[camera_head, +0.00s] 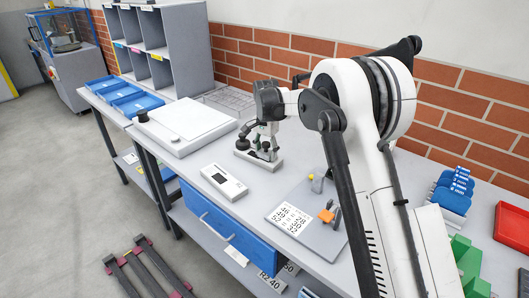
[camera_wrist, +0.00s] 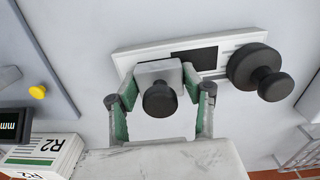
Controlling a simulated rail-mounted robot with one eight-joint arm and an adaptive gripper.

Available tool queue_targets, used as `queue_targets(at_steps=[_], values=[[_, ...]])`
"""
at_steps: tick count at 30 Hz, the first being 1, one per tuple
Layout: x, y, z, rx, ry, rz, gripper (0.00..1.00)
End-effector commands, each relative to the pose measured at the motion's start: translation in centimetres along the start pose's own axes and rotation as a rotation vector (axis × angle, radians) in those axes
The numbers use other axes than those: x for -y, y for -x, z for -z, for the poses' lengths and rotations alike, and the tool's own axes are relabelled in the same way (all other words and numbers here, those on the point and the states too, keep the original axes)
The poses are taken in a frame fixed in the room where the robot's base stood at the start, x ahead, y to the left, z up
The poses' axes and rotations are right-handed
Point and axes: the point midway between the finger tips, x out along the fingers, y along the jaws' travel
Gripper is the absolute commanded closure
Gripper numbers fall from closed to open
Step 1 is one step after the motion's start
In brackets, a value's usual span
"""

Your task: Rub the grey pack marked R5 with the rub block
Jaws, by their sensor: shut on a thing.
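My gripper (camera_wrist: 160,88) points down over the bench, its green-lined fingers closed on either side of a small pale grey block with a dark round knob, seemingly the rub block (camera_wrist: 160,70). The block is at a long white holder (camera_wrist: 130,58) with a black inset; whether it touches the holder is unclear. In the head view my gripper (camera_head: 264,146) is above the same holder (camera_head: 263,163), which partly hides behind it. I cannot make out a pack marked R5. A white pack marked R2 (camera_wrist: 42,152) with a green stripe shows in the wrist view.
A dark knobbed disc (camera_wrist: 262,72) stands close beside my gripper. A white box with a display (camera_head: 223,182), a grey board (camera_head: 332,234) with a number card, a white flat-topped device (camera_head: 187,125) and blue trays (camera_head: 136,103) occupy the bench. Grey pigeonholes (camera_head: 155,45) stand behind.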

Motion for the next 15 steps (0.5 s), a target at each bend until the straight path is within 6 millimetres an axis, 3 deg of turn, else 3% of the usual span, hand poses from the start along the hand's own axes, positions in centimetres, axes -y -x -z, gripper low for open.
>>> queue_targets(at_steps=[15], values=[[-1.3, -0.2, 0.0, 0.000, 0.000, 0.000, 1.00]])
